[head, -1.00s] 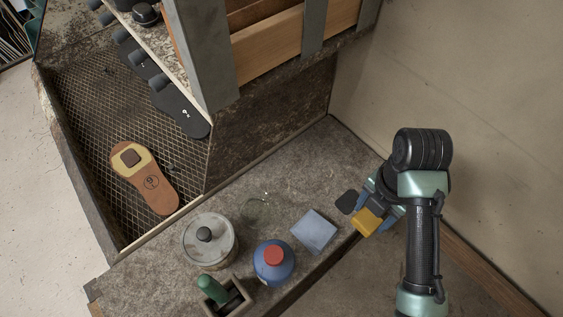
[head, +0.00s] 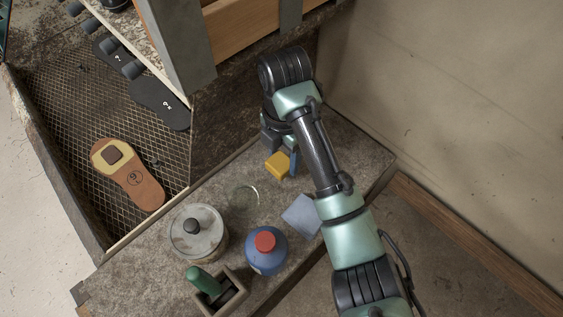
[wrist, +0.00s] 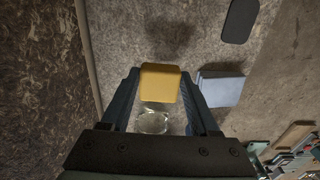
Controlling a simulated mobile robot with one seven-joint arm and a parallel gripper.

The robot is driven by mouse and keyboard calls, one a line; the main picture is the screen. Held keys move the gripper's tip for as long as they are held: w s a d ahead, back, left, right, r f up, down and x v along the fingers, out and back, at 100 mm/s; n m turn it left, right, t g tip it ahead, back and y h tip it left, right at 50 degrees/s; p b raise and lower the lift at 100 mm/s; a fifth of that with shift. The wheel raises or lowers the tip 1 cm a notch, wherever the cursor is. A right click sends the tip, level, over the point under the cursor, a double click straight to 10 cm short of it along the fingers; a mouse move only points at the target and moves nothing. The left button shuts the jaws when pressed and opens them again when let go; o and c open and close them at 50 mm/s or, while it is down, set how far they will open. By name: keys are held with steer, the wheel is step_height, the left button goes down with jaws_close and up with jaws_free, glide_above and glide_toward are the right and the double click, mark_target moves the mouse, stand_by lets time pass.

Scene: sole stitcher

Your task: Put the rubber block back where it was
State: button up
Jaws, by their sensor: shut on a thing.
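A yellow block (head: 277,166), which I take as the rubber block, is held in my gripper (head: 282,157) above the stone-like bench top. In the wrist view the block (wrist: 160,82) sits between the two blue fingers of the gripper (wrist: 160,95), which are shut on it. Its shadow falls on the bench beyond it, so it is held clear of the surface. A clear glass dish (head: 241,197) lies flat on the bench, below and left of the block in the head view.
A blue-grey square pad (head: 302,216) lies right of the dish, and a black pad (wrist: 239,20) lies on the bench. A lidded tin (head: 197,237), blue bottle (head: 266,252) and green-handled tool (head: 204,280) stand at the front. A sole (head: 130,176) lies on the mesh tray.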

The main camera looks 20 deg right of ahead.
mark_target(282, 158)
steer(key=shift+w+a, duration=0.2)
steer(key=shift+f+p, duration=0.45)
steer(key=shift+f, duration=1.3)
steer(key=shift+f, duration=0.2)
steer(key=o, duration=1.3)
steer(key=shift+r, duration=0.2)
step_height(282, 158, up, 12)
steer(key=p, duration=0.3)
